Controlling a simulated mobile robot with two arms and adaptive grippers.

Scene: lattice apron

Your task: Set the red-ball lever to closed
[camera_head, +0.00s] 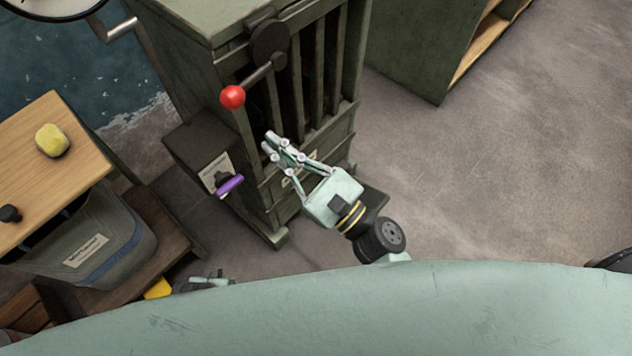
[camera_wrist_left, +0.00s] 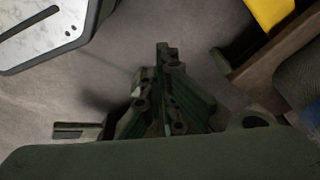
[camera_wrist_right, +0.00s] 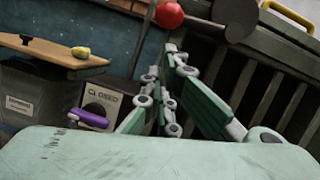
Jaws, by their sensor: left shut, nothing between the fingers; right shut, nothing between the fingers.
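The lever's red ball (camera_head: 232,97) hangs at the end of a dark arm (camera_head: 262,70) that slants down and left from a round dark hub (camera_head: 269,42) on the green slatted cabinet. In the right wrist view the red ball (camera_wrist_right: 169,14) is at the top, above the fingertips. My right gripper (camera_head: 268,143) is shut and empty, below and right of the ball and apart from it. A sign reading "CLOSED" (camera_wrist_right: 103,98) shows on a dark box beside the cabinet. My left gripper (camera_wrist_left: 165,55) is shut and empty, low over the floor, away from the lever.
A purple handle (camera_head: 230,185) sticks out from the dark box (camera_head: 190,150). A wooden-topped table (camera_head: 60,115) with a yellow lump (camera_head: 52,140) and a grey bin (camera_head: 105,240) stand at left. Open floor (camera_head: 500,170) lies to the right.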

